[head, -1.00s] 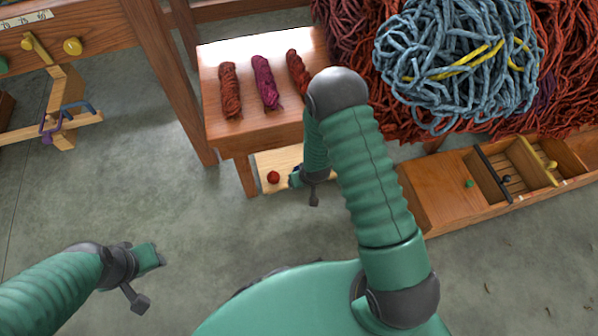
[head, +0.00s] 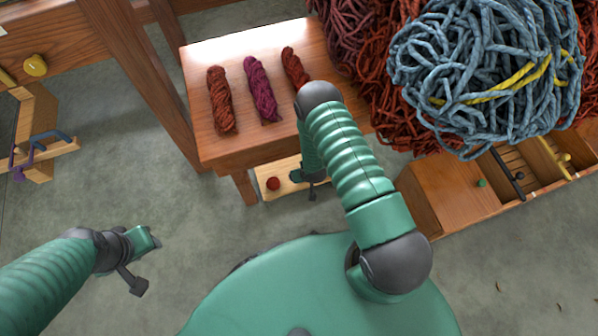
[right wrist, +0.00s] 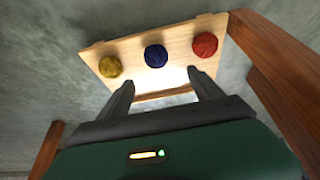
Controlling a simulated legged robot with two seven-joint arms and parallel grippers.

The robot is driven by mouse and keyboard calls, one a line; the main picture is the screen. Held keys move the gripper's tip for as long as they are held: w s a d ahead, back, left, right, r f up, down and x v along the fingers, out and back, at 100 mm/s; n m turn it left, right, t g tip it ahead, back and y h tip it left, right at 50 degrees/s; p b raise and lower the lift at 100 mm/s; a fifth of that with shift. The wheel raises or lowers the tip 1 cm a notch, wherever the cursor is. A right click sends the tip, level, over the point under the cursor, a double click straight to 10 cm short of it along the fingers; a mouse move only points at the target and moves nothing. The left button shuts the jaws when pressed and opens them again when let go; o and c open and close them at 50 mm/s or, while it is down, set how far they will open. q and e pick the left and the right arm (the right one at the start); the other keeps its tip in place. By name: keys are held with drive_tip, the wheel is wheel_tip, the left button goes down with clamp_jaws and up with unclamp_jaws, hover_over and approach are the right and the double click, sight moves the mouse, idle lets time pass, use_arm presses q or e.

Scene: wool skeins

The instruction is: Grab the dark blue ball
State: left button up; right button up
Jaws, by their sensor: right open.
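The dark blue ball (right wrist: 155,55) sits in the middle of a pale wooden board (right wrist: 180,40) in the right wrist view, between a yellow ball (right wrist: 110,66) and a red ball (right wrist: 205,44). My right gripper (right wrist: 162,80) is open and empty, its fingers pointing toward the board, with the blue ball ahead of the gap and apart from both fingers. In the head view the board (head: 262,172) and red ball (head: 273,184) show, while my right arm largely covers the rest. My left gripper (head: 152,238) hangs over bare floor; its jaw opening is unclear.
A wooden table (head: 240,145) with three skeins (head: 262,90) stands above and behind the board. A large pile of blue-grey (head: 485,75) and rust wool lies at right. A wooden box with compartments (head: 450,195) stands below it. Wooden legs flank the board (right wrist: 270,50).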

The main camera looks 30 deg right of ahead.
drive_tip(key=b+x, duration=0.4)
drive_tip(key=x, duration=0.5)
drive_tip(key=shift+s+f, duration=0.1)
drive_tip(key=b+x, duration=0.4)
drive_tip(key=x, duration=0.1)
drive_tip(key=shift+s+d+f, duration=0.2)
drive_tip(key=shift+s+d, duration=0.05)
drive_tip(key=shift+s, duration=0.15)
drive_tip(key=shift+r, duration=0.2)
drive_tip(key=c, duration=1.4)
